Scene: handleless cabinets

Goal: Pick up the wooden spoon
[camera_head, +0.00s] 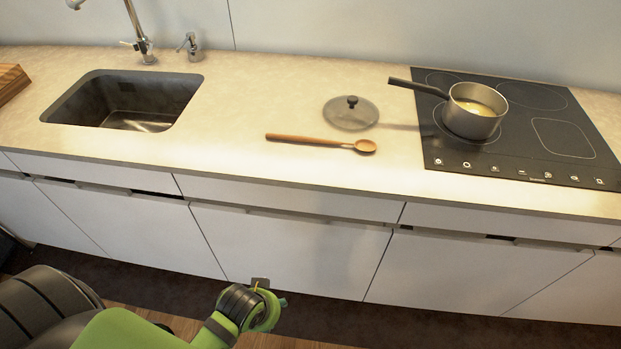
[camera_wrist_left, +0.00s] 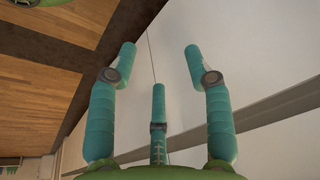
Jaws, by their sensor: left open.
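The wooden spoon (camera_head: 321,142) lies flat on the countertop, its handle pointing left and its bowl at the right end, left of the stove. My left arm comes in at the bottom of the head view, and my left gripper (camera_head: 268,293) is low in front of the cabinet doors, below and well apart from the spoon. In the left wrist view my left gripper (camera_wrist_left: 160,75) has its teal fingers spread open with nothing between them. The spoon is not in the wrist view. My right gripper is not in view.
A lid (camera_head: 351,114) lies just behind the spoon. A pot (camera_head: 473,111) stands on the black cooktop (camera_head: 558,141), its handle reaching left. A sink (camera_head: 125,101) is at the left. The counter (camera_head: 230,135) is clear around the spoon handle. Cabinet fronts (camera_head: 290,250) drop below its edge.

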